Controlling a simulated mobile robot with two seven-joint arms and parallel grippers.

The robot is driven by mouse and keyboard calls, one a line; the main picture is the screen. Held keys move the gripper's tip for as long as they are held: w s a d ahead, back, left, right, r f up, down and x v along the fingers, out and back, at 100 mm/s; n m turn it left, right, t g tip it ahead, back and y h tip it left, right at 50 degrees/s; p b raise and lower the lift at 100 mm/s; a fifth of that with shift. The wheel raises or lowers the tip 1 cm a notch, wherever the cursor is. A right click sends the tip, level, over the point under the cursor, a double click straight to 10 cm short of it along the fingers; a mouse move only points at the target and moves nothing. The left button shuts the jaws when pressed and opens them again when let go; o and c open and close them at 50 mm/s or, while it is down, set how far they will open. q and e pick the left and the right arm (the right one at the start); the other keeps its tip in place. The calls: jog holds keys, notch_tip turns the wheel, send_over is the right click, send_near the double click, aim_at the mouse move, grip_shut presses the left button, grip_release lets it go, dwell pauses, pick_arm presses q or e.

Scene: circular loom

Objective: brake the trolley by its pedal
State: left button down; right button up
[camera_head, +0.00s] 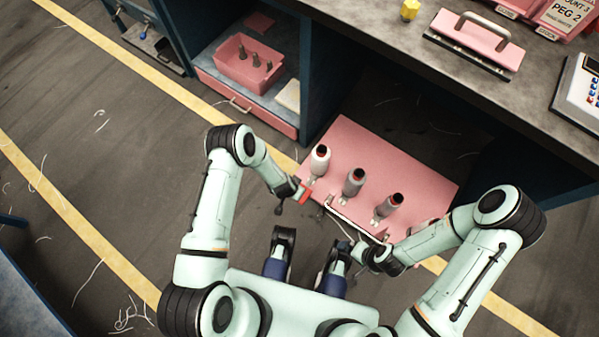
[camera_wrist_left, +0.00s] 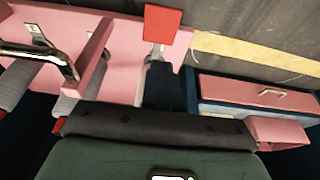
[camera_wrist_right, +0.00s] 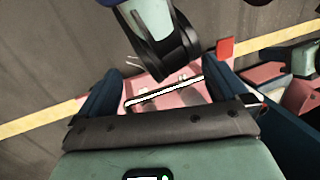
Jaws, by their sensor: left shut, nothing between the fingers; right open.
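The red pedal (camera_head: 306,194) is at the trolley's left near corner; in the left wrist view the pedal (camera_wrist_left: 162,24) is a flat red plate on a pale stem. My left gripper (camera_wrist_left: 160,66) is shut and empty, its tips close to the pedal stem; contact cannot be told. My right gripper (camera_wrist_right: 165,80) is open, its fingers either side of the handle in view, apparently not gripping it.
The grey bench (camera_head: 390,65) holds a pink handled block (camera_head: 470,42) and a yellow piece (camera_head: 410,10). A pink bin (camera_head: 240,68) sits on the shelf to the left. Open floor with yellow lines and thread scraps lies at the left.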

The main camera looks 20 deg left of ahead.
pick_arm(q)
jog(key=b+x, duration=0.1)
jog(key=x, duration=0.3)
jog(key=b+x, duration=0.2)
jog(key=x, duration=0.2)
jog(key=b+x, duration=0.1)
jog(key=x, duration=0.3)
jog(key=shift+s+a+f+b, duration=0.15)
jog(key=shift+s+f+b, duration=0.1)
jog(key=shift+s+b, duration=0.05)
jog(key=shift+f, duration=0.8)
pick_arm(e)
jog(key=w+d+f+t+h, duration=0.1)
jog(key=w+d+f, duration=0.3)
jog(key=w, duration=0.4)
jog(key=shift+f+m+t, duration=0.3)
jog(key=shift+f+t, duration=0.4)
jog(key=shift+f, duration=0.15)
